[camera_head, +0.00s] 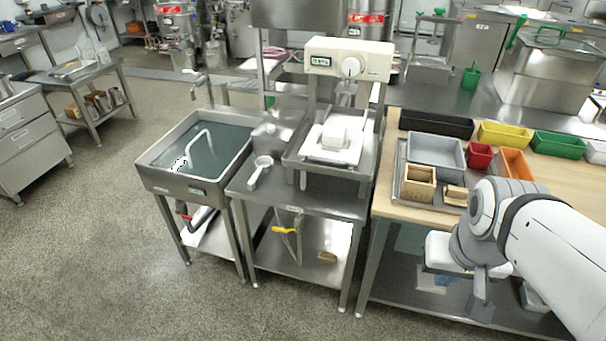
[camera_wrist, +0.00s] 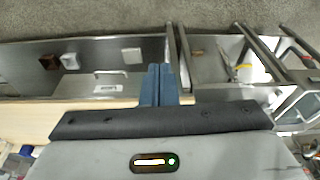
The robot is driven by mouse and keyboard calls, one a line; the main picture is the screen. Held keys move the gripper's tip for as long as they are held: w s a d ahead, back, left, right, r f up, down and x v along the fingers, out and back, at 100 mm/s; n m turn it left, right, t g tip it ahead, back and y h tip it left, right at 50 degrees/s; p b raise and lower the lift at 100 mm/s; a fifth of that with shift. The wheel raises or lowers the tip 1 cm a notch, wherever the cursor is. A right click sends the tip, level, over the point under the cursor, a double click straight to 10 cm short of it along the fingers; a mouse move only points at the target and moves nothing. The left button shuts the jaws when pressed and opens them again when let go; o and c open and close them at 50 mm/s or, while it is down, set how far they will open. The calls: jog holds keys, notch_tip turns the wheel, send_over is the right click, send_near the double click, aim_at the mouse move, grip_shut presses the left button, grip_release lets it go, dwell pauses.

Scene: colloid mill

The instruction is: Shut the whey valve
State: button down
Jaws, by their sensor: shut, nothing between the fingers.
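Two valve handles show in the head view, and I cannot read a label on either. A yellow lever handle (camera_head: 284,230) sits on a pipe under the middle steel table, lying roughly level. A red handle (camera_head: 184,215) sits on the drain pipe under the sink. My gripper (camera_wrist: 160,72) shows in the wrist view as two blue fingers pressed together, empty. It points down beside the wooden bench, well to the right of both handles in the head view. The yellow handle also shows small in the wrist view (camera_wrist: 243,66), apart from my fingers.
The sink (camera_head: 150,177) holds water. The middle table (camera_head: 350,205) bears a white ladle (camera_head: 260,170) and a machine with a dial (camera_head: 350,66). A brown block (camera_head: 327,257) lies on its lower shelf. Table legs flank the yellow handle. The floor in front is clear.

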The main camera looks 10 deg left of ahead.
aim_at(279, 229)
jog(key=w+d+f+n+g+h+b, duration=0.1)
jog(key=w+f+n+h+b, duration=0.3)
jog(key=w+f+n+b, duration=0.25)
jog(key=w+f+n+g+h+b, duration=0.1)
jog(key=w+f+n+h+b, duration=0.3)
jog(key=f+b, duration=0.4)
jog(key=w+a+f+n+t+h+b, duration=0.4)
jog(key=w+a+f+n+t+b, duration=0.35)
jog(key=w+f, duration=0.65)
jog(key=w+a+f+n+t+y+b, duration=0.1)
jog(key=w+a+f+n+t+b, duration=0.25)
jog(key=a+f+n, duration=0.35)
jog(key=w+a+f+n+t+y+b, duration=0.1)
jog(key=w+a+f+n+t+b, duration=0.2)
jog(key=a, duration=0.7)
jog(key=s+a+f+n+t+y+b, duration=0.25)
jog(key=a+f+n+y, duration=0.25)
jog(key=a+f, duration=0.35)
jog(key=s+a+f+n+t+y+b, duration=0.2)
jog(key=a+f+n+t+y+b, duration=0.2)
jog(key=a+f, duration=0.5)
jog(key=w+a+r+b, duration=0.1)
jog(key=w+r+b, duration=0.4)
jog(key=w+r, duration=0.2)
jog(key=shift+a+x, duration=0.2)
jog(key=shift+x, duration=1.2)
